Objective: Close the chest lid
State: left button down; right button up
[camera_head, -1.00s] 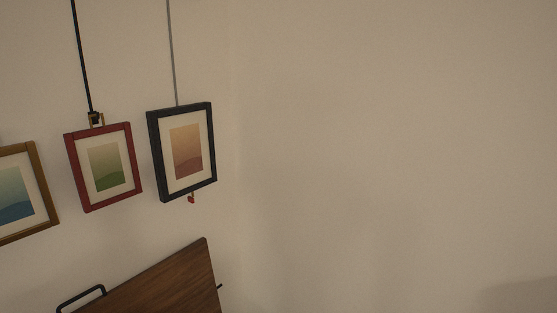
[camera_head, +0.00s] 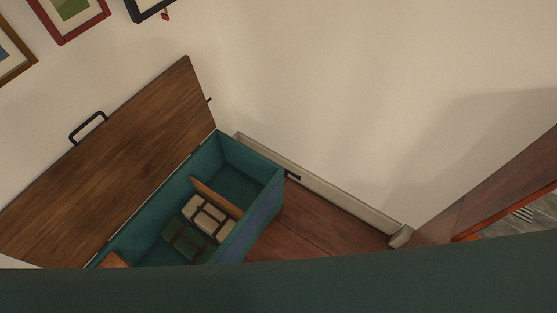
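The chest (camera_head: 265,197) is a teal box in the lower middle of the head view. Its brown wooden lid (camera_head: 125,165) stands raised at the back, towards the wall, with a black handle (camera_head: 88,128) on its upper edge. Inside are wooden dividers (camera_head: 216,197), a beige strapped bundle (camera_head: 209,217) and a dark green strapped bundle (camera_head: 188,242). A wide dark green surface across the bottom hides the chest's near part. Neither of my grippers is in view.
Framed pictures (camera_head: 73,17) hang on the wall above the lid. A pale baseboard (camera_head: 330,188) runs along the wall right of the chest. Bare wooden floor (camera_head: 315,222) lies there. A brown wooden piece (camera_head: 500,190) stands at the far right.

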aim_at(68, 215)
jog(key=u, duration=1.45)
